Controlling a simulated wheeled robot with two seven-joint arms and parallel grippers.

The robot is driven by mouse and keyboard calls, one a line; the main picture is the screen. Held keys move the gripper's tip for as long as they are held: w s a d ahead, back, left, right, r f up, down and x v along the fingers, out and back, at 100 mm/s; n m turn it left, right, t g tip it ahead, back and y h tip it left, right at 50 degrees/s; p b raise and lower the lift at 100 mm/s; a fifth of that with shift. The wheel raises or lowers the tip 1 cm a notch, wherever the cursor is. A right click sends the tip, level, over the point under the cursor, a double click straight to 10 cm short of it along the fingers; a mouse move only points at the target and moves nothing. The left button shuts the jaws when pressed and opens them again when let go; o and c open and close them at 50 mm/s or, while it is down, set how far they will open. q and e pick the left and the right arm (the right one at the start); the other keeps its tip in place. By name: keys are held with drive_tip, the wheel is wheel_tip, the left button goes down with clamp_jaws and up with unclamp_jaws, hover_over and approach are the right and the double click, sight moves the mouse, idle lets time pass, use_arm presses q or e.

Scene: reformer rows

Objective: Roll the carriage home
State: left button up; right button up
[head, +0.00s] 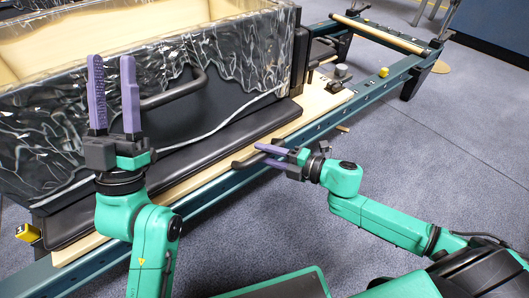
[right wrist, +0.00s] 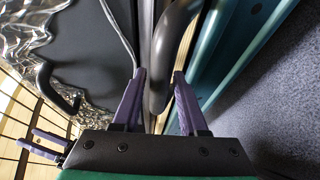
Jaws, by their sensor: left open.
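The carriage is a black padded platform (head: 190,158) with a pale wooden edge, between dark teal rails (head: 375,92). A dark curved handle (head: 243,162) stands at its near side; it also shows in the right wrist view (right wrist: 160,88). My right gripper (head: 261,155) is at this handle. In the right wrist view my right gripper (right wrist: 160,75) has its fingers apart, one on each side of the handle, with visible gaps. My left gripper (head: 111,60) is open and empty, raised in front of the box on the carriage, fingers pointing up.
A large box (head: 235,50) with crinkled shiny dark walls sits on the carriage, with a dark curved handle (head: 175,93) in front. A wooden crossbar (head: 378,34) spans the frame's far end. A yellow block (head: 28,234) is at lower left. Blue-grey floor (head: 450,125) lies clear at right.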

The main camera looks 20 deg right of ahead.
clamp_jaws()
idle(1.2)
